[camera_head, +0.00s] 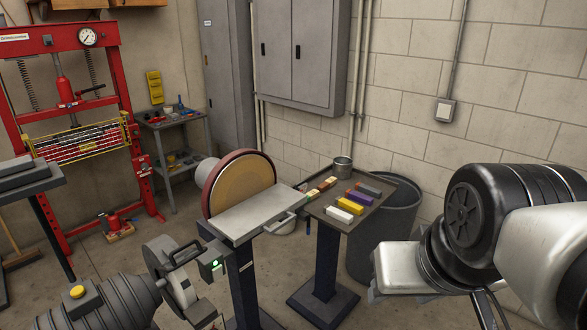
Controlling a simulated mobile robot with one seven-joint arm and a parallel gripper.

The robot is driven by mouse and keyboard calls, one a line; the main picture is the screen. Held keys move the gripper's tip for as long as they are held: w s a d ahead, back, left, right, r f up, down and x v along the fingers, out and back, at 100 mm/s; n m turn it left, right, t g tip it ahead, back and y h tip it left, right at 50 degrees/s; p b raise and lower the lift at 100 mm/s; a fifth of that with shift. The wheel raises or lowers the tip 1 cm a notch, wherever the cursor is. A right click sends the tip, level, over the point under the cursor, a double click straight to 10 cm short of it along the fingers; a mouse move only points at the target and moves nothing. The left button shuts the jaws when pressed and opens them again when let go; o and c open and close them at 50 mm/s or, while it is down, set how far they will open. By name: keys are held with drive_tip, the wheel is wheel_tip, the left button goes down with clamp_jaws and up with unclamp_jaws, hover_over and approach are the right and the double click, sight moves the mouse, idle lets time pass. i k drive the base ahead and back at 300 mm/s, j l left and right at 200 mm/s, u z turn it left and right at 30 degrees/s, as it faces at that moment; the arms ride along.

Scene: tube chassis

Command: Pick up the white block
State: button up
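The white block (339,214) lies near the front edge of a small dark-topped stand (321,206) right of the disc sander. A cream-yellow block (351,206) lies close behind it, then a purple block (361,198) and a dark grey block (369,189). My arm enters from the right edge, with black and silver links in the foreground right. My gripper fingers do not show in this view, so whether they are open or shut is hidden.
The disc sander (240,185) and its metal table (245,213) stand just left of the stand. Small coloured blocks and a metal cup (342,166) are at the stand's left and back. A grey bin (398,210) stands behind right. A red press (68,110) stands far left.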

sight(331, 212)
drive_tip(key=i+l+u, duration=0.25)
drive_tip(key=i, duration=0.25)
drive_tip(key=i+l+u, duration=0.3)
drive_tip(key=i+l, duration=0.2)
drive_tip(key=i+l+u, duration=0.25)
drive_tip(key=i+l, duration=0.15)
drive_tip(key=l, duration=0.25)
drive_tip(key=i+l+u, duration=0.25)
drive_tip(key=l, duration=0.4)
drive_tip(key=i, duration=0.1)
